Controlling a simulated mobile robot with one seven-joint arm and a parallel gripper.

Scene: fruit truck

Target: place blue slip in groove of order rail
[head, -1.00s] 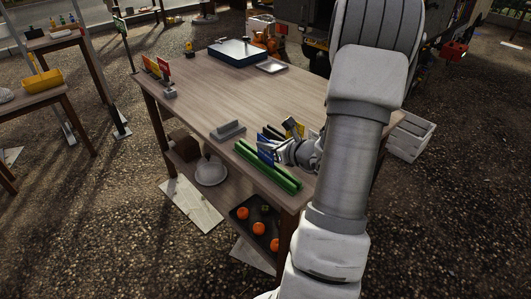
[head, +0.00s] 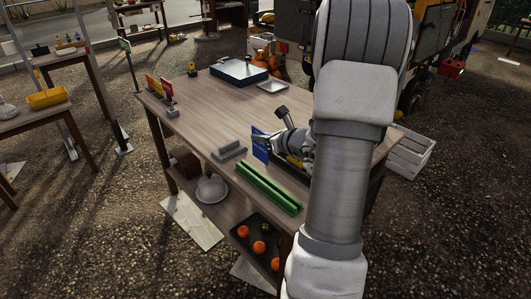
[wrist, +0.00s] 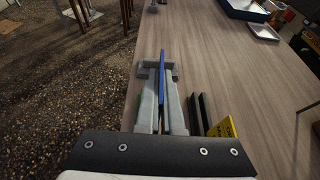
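The blue slip (head: 260,146) is held on edge between the fingers of my gripper (head: 272,146). In the wrist view the slip (wrist: 161,80) is a thin blue strip, seen nearly edge-on between the two grey fingers (wrist: 161,105). A long green grooved rail (head: 268,188), which looks like the order rail, lies along the near edge of the table. The slip is beside and above it, apart from its groove as far as I can tell. My forearm hides part of the table to the right.
A grey block (head: 229,150) is on the table left of the slip. A black holder with a yellow card (wrist: 224,127) is right of the gripper. Red and yellow cards (head: 159,87) stand at the far left. A blue tray (head: 238,70) is at the back. The middle table is clear.

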